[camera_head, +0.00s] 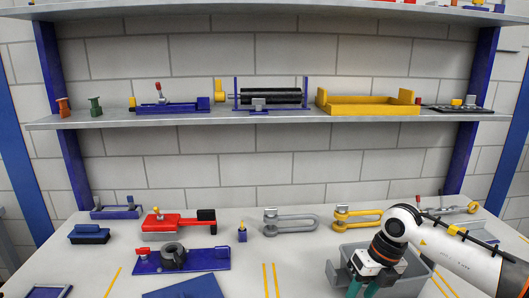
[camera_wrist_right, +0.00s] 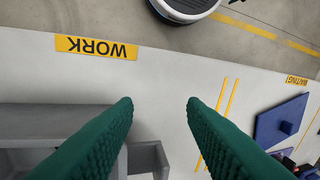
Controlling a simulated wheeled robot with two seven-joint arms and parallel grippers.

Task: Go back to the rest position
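My right gripper (camera_head: 362,287) comes in from the right in the head view, over the grey bin (camera_head: 410,277) at the front right of the table. In the right wrist view its two green fingers (camera_wrist_right: 160,105) stand wide apart with nothing between them. The grey bin (camera_wrist_right: 148,158) shows in part below and behind the fingers in that view. My left gripper is not seen in either view.
The table (camera_head: 250,240) carries a red tool (camera_head: 175,225), a blue fixture with a dark ring (camera_head: 180,260), a blue plate (camera_head: 185,287), a grey clevis (camera_head: 290,221) and a yellow clevis (camera_head: 355,216). A shelf (camera_head: 270,117) runs above. A yellow WORK label (camera_wrist_right: 96,47) marks the table edge.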

